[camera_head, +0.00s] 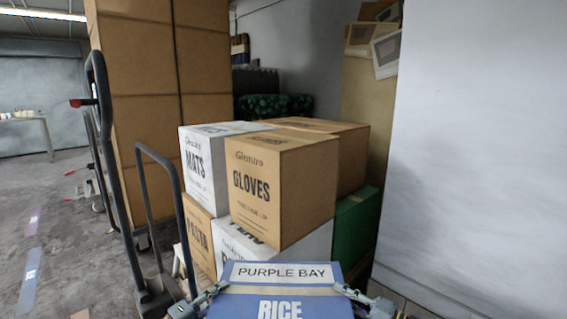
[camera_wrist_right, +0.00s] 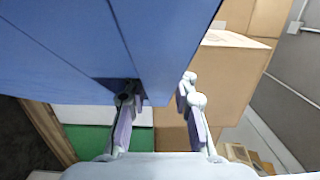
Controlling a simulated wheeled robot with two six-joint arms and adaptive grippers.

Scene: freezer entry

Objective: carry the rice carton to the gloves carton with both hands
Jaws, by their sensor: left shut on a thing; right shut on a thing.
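The blue rice carton (camera_head: 278,292) is at the bottom middle of the head view, in front of the stack; its lower part is cut off. Its top reads PURPLE BAY. My left gripper (camera_head: 216,291) is shut on its left edge and my right gripper (camera_head: 346,291) on its right edge. In the right wrist view the blue carton (camera_wrist_right: 60,45) fills the upper left, with its edge between the fingers of my right gripper (camera_wrist_right: 158,92). The brown gloves carton (camera_head: 275,190) stands upright on a white carton, beyond the rice carton.
A white mats carton (camera_head: 203,170) stands left of the gloves carton, above a pasta carton (camera_head: 199,232). A green carton (camera_head: 357,228) is at the right of the stack. Pallet jack handles (camera_head: 105,150) stand at left. A white wall panel (camera_head: 475,160) bounds the right side.

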